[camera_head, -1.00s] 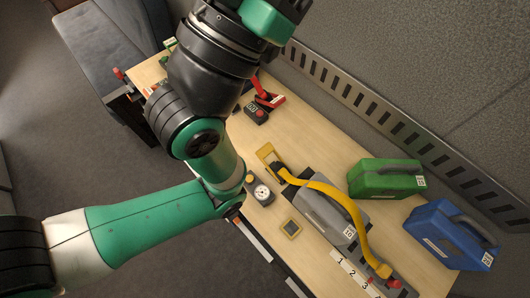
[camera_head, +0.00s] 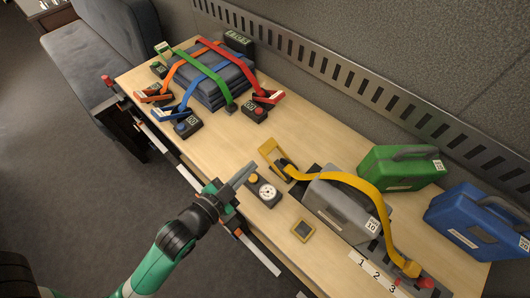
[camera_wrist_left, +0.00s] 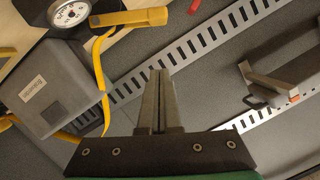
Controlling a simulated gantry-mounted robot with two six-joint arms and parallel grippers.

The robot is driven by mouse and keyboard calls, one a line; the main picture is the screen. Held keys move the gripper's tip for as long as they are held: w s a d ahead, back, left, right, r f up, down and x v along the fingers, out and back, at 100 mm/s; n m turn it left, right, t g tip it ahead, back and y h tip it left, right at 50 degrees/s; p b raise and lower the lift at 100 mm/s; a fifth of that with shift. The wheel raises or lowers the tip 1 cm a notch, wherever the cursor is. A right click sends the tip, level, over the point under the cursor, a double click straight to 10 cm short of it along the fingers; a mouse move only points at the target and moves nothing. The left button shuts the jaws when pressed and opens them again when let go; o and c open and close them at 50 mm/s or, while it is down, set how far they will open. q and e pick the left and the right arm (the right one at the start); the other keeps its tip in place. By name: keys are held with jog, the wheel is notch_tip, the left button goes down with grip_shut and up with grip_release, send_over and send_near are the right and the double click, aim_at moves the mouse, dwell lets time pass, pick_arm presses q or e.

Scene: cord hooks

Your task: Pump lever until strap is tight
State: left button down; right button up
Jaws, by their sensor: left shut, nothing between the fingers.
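A yellow lever (camera_head: 269,153) stands raised at the ratchet (camera_head: 286,168), at the near end of a yellow strap (camera_head: 345,181). The strap runs over a grey case (camera_head: 338,203) to a red-knobbed anchor on the right. A round dial gauge (camera_head: 265,191) sits on the table beside the ratchet. My left gripper (camera_head: 246,170) is shut and empty, left of the gauge and apart from the lever. In the left wrist view, the shut fingers (camera_wrist_left: 158,74) point towards the slotted rail, with the lever (camera_wrist_left: 130,18) and gauge (camera_wrist_left: 70,13) at upper left. My right gripper is out of view.
A green case (camera_head: 397,168) and a blue case (camera_head: 475,225) stand behind the grey case. Dark folded cloths (camera_head: 216,80) under coloured straps lie at the far end. A small yellow-framed block (camera_head: 303,230) is near the front edge.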

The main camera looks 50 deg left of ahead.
pick_arm(q)
send_over(266, 155)
jog(key=d, duration=0.2)
jog(key=f, duration=0.2)
jog(key=a+f, duration=0.2)
jog(key=f, duration=0.1)
jog(key=shift+a+f+p, duration=0.1)
jog(key=shift+f+p, duration=0.15)
jog(key=shift+p, duration=0.05)
jog(key=shift+f, duration=0.1)
